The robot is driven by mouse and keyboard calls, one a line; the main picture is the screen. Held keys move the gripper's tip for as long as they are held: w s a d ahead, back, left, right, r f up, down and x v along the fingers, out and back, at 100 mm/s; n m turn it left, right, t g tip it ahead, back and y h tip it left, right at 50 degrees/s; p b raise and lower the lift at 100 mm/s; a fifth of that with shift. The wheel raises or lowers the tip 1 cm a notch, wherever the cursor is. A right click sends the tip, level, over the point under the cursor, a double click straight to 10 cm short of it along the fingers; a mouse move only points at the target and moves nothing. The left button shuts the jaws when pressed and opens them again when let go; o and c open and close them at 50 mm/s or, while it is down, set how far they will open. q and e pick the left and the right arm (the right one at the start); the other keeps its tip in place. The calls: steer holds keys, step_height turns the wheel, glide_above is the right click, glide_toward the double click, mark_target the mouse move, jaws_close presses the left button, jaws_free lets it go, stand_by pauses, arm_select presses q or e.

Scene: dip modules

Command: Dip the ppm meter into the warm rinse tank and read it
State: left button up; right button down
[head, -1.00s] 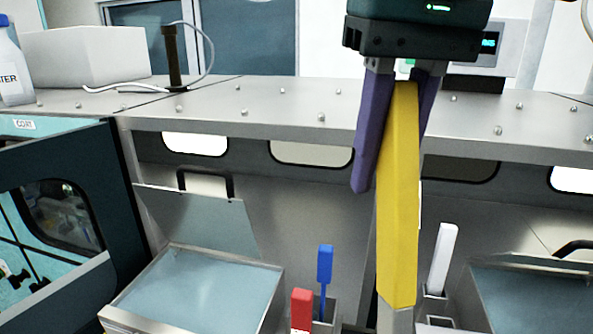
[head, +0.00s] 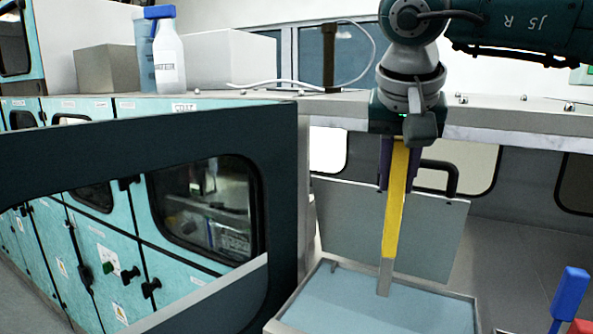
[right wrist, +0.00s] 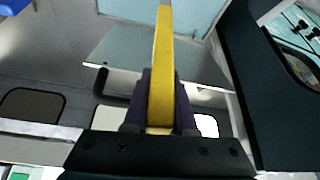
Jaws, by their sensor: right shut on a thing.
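The ppm meter (head: 396,200) is a long yellow bar with a grey tip, hanging nearly upright. My right gripper (head: 395,178) is shut on its upper part with dark purple fingers. The meter also shows in the right wrist view (right wrist: 163,65), between the fingers (right wrist: 160,100). Below it is an open tank (head: 290,312) with pale blue liquid (head: 370,312). The grey tip appears over the liquid; I cannot tell whether it touches it. No label shows which tank this is. My left gripper is out of view.
The tank's raised lid (head: 345,230) with a dark handle stands behind the meter. A dark cabinet frame (head: 285,200) is close on the left. A blue-handled tool (head: 569,293) and a red one (head: 582,327) stand at lower right. A bottle (head: 168,60) is on the shelf.

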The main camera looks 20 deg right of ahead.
steer(key=shift+s+f+b, duration=0.1)
steer(key=shift+f+b, duration=0.35)
steer(key=shift+f, duration=0.25)
step_height(320, 180, down, 13)
steer(key=b, duration=1)
steer(key=shift+r, duration=0.25)
stand_by(1.3)
step_height(320, 180, up, 14)
steer(key=p, duration=1)
steer(key=shift+r, duration=0.2)
stand_by(0.9)
